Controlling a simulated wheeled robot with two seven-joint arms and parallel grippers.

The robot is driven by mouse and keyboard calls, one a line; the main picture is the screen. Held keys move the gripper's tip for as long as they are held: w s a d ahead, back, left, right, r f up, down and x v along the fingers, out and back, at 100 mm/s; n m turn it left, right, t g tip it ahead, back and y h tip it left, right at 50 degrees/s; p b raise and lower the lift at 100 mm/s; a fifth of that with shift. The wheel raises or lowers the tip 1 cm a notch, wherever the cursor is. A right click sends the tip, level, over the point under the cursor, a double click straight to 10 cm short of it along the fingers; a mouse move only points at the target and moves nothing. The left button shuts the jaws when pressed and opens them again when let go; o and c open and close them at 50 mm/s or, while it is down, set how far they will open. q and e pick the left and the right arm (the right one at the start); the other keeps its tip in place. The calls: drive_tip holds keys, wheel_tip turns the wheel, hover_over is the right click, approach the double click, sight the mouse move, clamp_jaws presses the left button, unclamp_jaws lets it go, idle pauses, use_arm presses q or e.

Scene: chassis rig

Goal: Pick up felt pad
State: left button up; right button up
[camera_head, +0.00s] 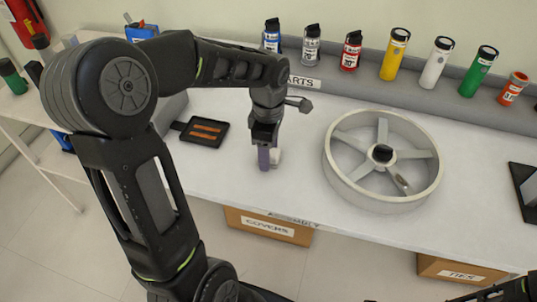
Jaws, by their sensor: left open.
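My left gripper (268,158) reaches down over the white table, and its jaws are open. A small white piece (276,157) shows right beside its fingers; it may be the felt pad, but the gripper partly hides it. I cannot tell whether the fingers touch it. A black tray (187,137) with brown-orange strips (206,129) lies left of the gripper. My right gripper is not in view; only dark parts of my right arm show at the bottom right corner.
A large pale spoked wheel (343,181) with a dark hub lies right of the gripper. Several bottles, such as a yellow one (395,56), stand along the back ledge. A dark framed item (526,187) lies at the right edge. The table between tray and gripper is clear.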

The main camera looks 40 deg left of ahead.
use_arm(q)
drive_tip(key=shift+c, duration=0.4)
clamp_jaws()
idle(0.5)
